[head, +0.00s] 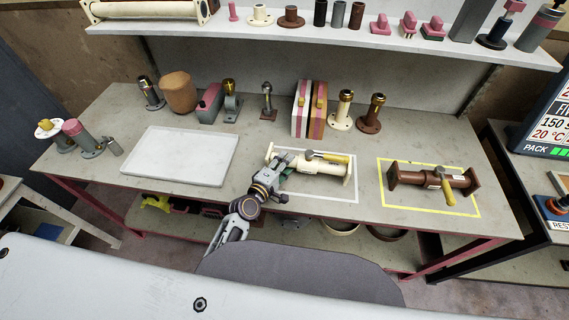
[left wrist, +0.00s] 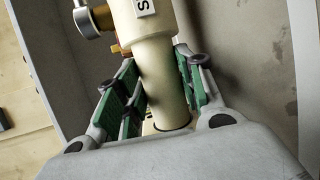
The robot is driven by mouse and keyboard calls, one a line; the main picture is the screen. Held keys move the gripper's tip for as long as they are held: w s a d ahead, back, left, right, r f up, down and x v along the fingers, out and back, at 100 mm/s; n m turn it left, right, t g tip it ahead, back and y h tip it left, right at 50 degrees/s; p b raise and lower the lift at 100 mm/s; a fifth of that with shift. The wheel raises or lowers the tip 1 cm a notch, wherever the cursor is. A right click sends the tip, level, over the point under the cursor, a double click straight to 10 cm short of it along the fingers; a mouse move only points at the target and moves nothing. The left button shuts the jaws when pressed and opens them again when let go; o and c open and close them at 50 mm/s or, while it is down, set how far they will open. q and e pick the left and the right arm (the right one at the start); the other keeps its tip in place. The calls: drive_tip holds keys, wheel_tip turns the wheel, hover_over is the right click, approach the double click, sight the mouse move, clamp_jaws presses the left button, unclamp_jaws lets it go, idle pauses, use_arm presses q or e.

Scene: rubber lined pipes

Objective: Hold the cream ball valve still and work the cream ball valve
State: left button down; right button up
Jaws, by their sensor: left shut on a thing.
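The cream ball valve (head: 318,167) lies inside the white outlined rectangle on the bench, with a flange at its right end and a yellow-gripped lever (head: 330,157) along its top. My left gripper (head: 284,168) is at its left end, shut on the cream pipe. In the left wrist view the green-padded fingers (left wrist: 152,95) stand on both sides of the cream pipe (left wrist: 153,70), and part of the lever's grey pivot (left wrist: 88,22) shows at the upper left. My right gripper is not in view.
A brown ball valve (head: 432,180) with a yellow-gripped lever lies in a yellow outlined rectangle at the right. A white tray (head: 180,155) lies to the left. Several fittings, a striped block (head: 309,108) and a brown cylinder (head: 179,92) stand along the back, below a shelf (head: 320,34).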

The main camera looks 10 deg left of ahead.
use_arm(q)
drive_tip(key=shift+f+b, duration=0.6)
drive_tip(key=shift+f, duration=0.1)
drive_tip(key=shift+f, duration=0.15)
idle(1.0)
